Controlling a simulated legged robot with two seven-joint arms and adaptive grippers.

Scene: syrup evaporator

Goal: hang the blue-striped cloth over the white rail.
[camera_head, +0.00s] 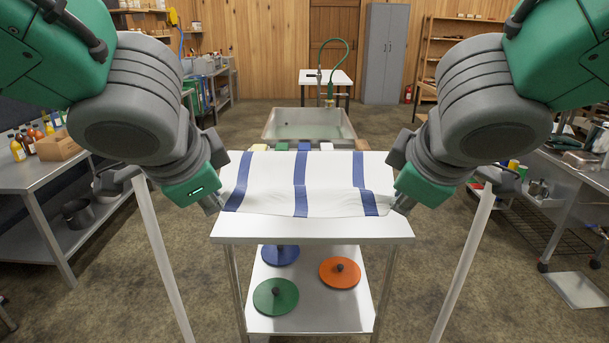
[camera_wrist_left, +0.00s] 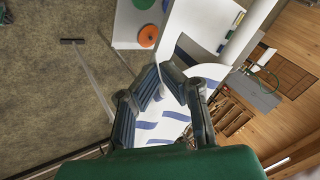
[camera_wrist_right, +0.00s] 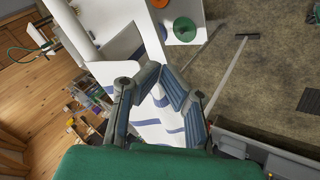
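The white cloth with blue stripes (camera_head: 330,190) is spread out above and along the white table top (camera_head: 310,230). Its front corners are at my two grippers. My left gripper (camera_head: 212,204) is at the front left corner; in the left wrist view its fingertips (camera_wrist_left: 162,70) come together at the cloth. My right gripper (camera_head: 403,204) is at the front right corner, its fingertips (camera_wrist_right: 162,70) likewise together. A thick white bar, perhaps the rail (camera_wrist_left: 250,35), shows beyond the cloth and also in the right wrist view (camera_wrist_right: 70,30). In the head view I cannot separate it from the cloth.
A metal basin (camera_head: 310,124) stands behind the table. Several coloured discs, one orange (camera_head: 340,272), lie on the lower shelf. Pale poles stand at left (camera_head: 165,265) and right (camera_head: 466,265) near my arms. Side benches (camera_head: 35,175) flank the open floor.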

